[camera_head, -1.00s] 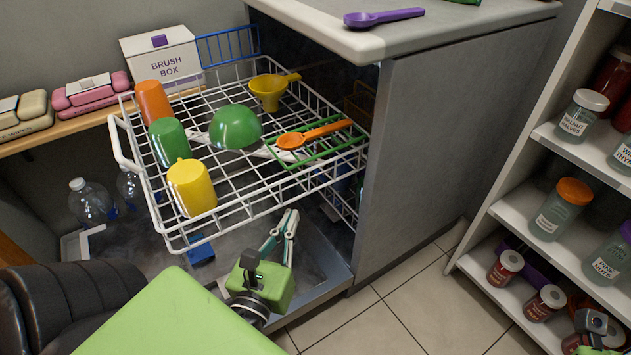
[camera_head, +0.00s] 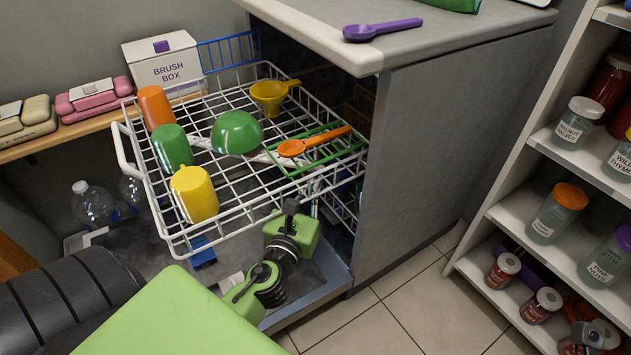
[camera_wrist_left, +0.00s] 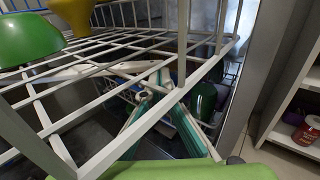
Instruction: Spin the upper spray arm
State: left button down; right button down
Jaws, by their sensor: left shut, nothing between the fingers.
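The upper spray arm (camera_head: 262,156) is a pale bar under the pulled-out upper rack (camera_head: 177,236). It shows through the wires, partly hidden by the green bowl (camera_head: 237,132). In the left wrist view the spray arm (camera_wrist_left: 82,72) runs across just below the rack wires. My left gripper (camera_wrist_left: 159,80) is shut and empty, its teal-edged fingertips below the rack level near the spray arm's right end. I cannot tell whether they touch it. In the head view its fingers are mostly hidden behind the rack's front right corner. My right gripper's fingers are out of view.
The rack holds orange, green and yellow (camera_head: 194,194) cups, a yellow funnel (camera_head: 269,96) and an orange spoon (camera_head: 313,141). The counter (camera_head: 440,40) and cabinet side stand close on the right. A shelf of jars (camera_head: 560,213) is further right. Floor between is clear.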

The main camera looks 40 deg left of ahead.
pick_arm(q)
jog(key=shift+w+a, duration=0.15)
jog(key=shift+w, duration=0.4)
jog(key=w+n+y, duration=0.1)
jog(key=w+y, duration=0.1)
jog(key=w+a+n+g+y, duration=0.1)
jog(key=w+n, duration=0.1)
jog(key=shift+f+g+y, duration=0.15)
jog(key=shift+g+y, duration=0.15)
jog(key=shift+y, duration=0.1)
jog(key=shift+w+a+n+g+y, duration=0.1)
jog(key=shift+w+n+g+y, duration=0.65)
jog(key=shift+y, duration=0.45)
